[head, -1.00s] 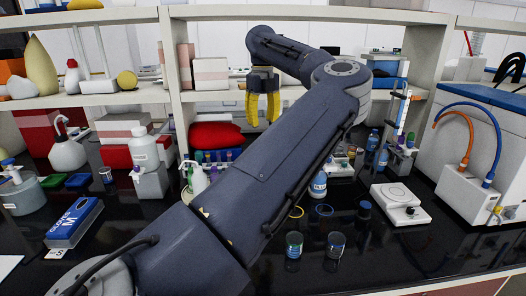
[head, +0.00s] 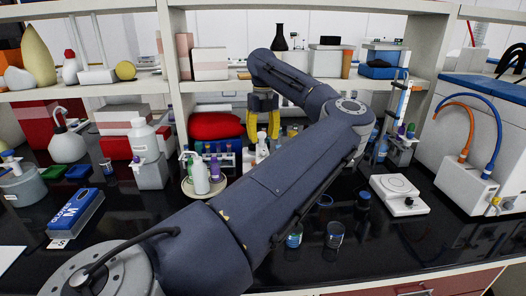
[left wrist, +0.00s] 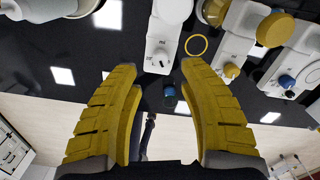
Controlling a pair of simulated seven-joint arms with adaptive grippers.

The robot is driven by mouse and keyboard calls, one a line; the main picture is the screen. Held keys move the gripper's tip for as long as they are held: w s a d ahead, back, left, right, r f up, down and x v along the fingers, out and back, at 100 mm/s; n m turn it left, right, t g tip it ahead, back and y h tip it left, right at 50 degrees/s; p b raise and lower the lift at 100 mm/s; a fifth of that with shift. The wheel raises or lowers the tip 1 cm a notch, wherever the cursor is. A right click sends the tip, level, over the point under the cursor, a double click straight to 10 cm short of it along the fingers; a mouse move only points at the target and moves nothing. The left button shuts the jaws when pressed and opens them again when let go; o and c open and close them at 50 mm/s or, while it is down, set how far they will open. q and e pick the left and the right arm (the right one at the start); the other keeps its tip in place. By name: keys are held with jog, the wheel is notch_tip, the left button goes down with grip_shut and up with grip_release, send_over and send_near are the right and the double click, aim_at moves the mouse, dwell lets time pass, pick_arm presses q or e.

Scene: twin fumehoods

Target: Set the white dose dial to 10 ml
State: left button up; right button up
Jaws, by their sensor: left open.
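The white dose dial (left wrist: 160,57) is a pale round knob on a white block marked "ml" in the left wrist view, at the top centre. The number it points at is too small to read. I cannot make the dial out in the head view, where my arm covers part of the bench. My left gripper (head: 263,126) has yellow fingers and is open and empty, pointing down over the back of the bench. In the left wrist view its fingertips (left wrist: 158,68) are apart, with the dial showing between them, and no contact is visible. My right gripper is not in view.
Beside the white dial are similar blocks with a yellow knob (left wrist: 231,71) and a blue knob (left wrist: 286,82). A yellow ring (left wrist: 196,46) lies near them. Bottles (head: 201,175) stand left of my gripper. A white hotplate-like device (head: 399,194) stands right of my arm.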

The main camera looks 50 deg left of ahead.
aim_at(263, 150)
pick_arm(q)
jog(key=shift+f, duration=2.95)
jog(key=shift+o, duration=0.4)
grip_shut()
